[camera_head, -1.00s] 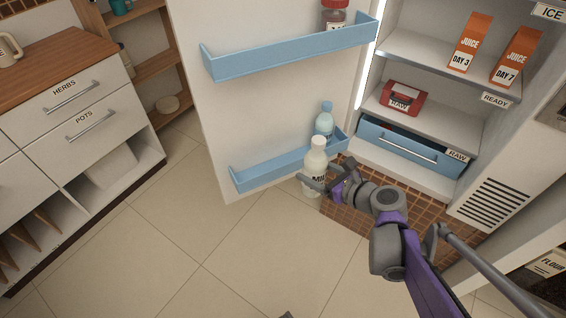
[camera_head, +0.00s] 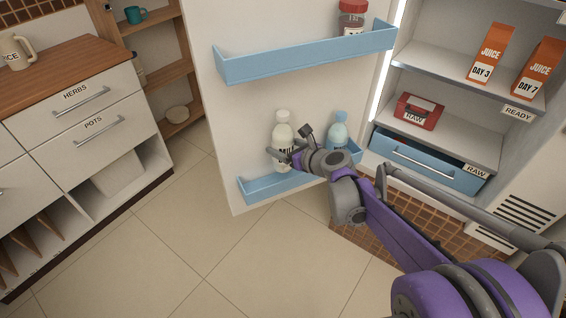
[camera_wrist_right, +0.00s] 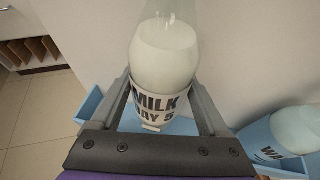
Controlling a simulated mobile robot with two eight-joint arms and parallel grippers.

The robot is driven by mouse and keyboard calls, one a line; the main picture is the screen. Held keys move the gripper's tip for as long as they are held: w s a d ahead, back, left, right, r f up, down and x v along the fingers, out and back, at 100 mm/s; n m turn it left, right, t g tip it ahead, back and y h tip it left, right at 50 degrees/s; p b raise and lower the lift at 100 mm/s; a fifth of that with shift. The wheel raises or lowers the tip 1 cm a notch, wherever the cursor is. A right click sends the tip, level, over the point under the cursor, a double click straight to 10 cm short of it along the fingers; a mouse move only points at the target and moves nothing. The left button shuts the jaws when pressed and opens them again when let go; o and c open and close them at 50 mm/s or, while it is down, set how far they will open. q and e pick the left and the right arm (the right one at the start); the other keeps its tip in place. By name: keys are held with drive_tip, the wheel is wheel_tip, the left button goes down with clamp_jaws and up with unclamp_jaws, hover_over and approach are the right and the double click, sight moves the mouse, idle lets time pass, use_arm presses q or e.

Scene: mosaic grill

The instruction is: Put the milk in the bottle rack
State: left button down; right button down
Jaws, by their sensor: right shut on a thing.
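The milk (camera_head: 283,131) is a white bottle with a pale cap, and the wrist view shows its "MILK DAY 5" label (camera_wrist_right: 160,104). My right gripper (camera_head: 284,157) is shut on the milk, one finger on each side of it in the wrist view (camera_wrist_right: 162,112). The milk is upright or nearly so, at the lower blue door rack (camera_head: 262,188), left of the blue water bottle (camera_head: 338,132). The rack's blue edge also shows behind the milk in the wrist view (camera_wrist_right: 91,104). I cannot tell whether the milk's base touches the rack floor. My left gripper is out of view.
The fridge door (camera_head: 240,120) stands open. An upper blue rack (camera_head: 305,56) holds a red-capped jar (camera_head: 352,18). The fridge at right holds orange juice cartons (camera_head: 488,54), a red box (camera_head: 418,111) and a blue drawer (camera_head: 428,162). Floor space lies at lower left.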

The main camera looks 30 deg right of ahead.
drive_tip(key=shift+f+b, duration=0.95)
drive_tip(key=shift+f, duration=2.05)
